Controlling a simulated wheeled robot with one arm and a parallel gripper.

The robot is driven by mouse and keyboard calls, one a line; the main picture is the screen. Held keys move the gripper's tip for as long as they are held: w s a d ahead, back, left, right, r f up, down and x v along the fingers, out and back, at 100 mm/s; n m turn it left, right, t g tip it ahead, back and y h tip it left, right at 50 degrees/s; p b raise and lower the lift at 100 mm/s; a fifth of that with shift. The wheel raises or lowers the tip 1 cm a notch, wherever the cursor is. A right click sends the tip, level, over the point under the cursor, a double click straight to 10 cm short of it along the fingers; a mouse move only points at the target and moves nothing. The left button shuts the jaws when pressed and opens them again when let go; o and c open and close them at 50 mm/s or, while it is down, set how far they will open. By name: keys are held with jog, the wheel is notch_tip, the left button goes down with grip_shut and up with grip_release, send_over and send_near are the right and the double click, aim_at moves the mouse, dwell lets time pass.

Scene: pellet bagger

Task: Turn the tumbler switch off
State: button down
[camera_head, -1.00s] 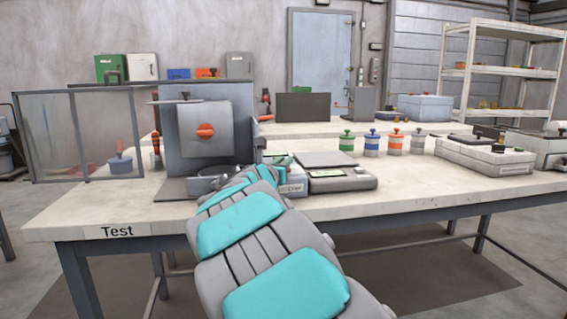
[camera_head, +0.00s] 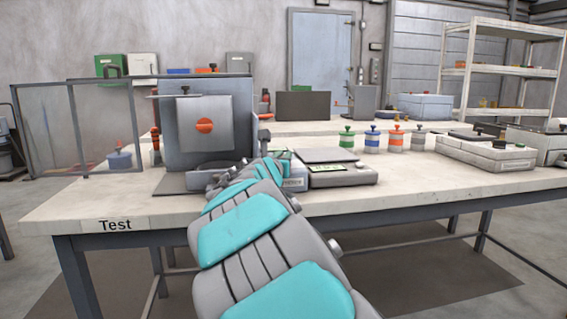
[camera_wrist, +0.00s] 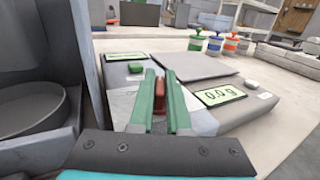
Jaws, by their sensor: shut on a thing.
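The tumbler switch shows as a red lever (camera_wrist: 158,97) in the wrist view, on the light grey box beside the scale. My gripper (camera_wrist: 160,100) has its two green fingers on either side of the lever, shut on it. The fingers hide the switch's base and part of its sides, so its exact position is unclear. In the head view my arm covers the switch.
A round grey pan (camera_wrist: 30,105) is close on the left. The bagger with an orange knob (camera_head: 204,125) stands behind. Several coloured-lid jars (camera_head: 372,143) stand right on the bench (camera_head: 450,185).

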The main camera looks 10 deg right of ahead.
jog(key=shift+d+f+n+t+y+b, duration=0.1)
jog(key=shift+n+t+y+b, duration=0.2)
jog(key=shift+n+y+b, duration=0.8)
jog(key=shift+d+n+t+y+b, duration=0.1)
jog(key=shift+t+y+b, duration=0.4)
jog(key=shift+b, duration=1.3)
jog(key=shift+a+n+y+b, duration=0.3)
jog(key=shift+n+y+b, duration=0.1)
jog(key=shift+y+b, duration=0.45)
jog(key=n+y+b, duration=0.1)
jog(key=y+b, duration=0.1)
jog(key=b, duration=0.2)
jog(key=shift+d+f+n+y, duration=0.1)
jog(key=shift+d+n+y, duration=0.05)
jog(key=shift+n+y, duration=0.25)
jog(key=shift+d+n+y+b, duration=0.15)
jog(key=shift+n+y+b, duration=0.45)
jog(key=shift+y+b, duration=0.4)
jog(key=shift+n+g+y+b, duration=0.3)
jog(key=shift+n+y+b, duration=0.55)
jog(key=shift+y, duration=0.3)
jog(key=shift+r+n+g+y, duration=0.25)
jog(key=shift+n+y, duration=0.4)
jog(key=shift+y, duration=0.35)
jog(key=shift+n+g+y+b, duration=0.35)
jog(key=shift+n+g+y, duration=0.45)
jog(key=shift+y, duration=0.5)
jog(key=shift+a, duration=0.2)
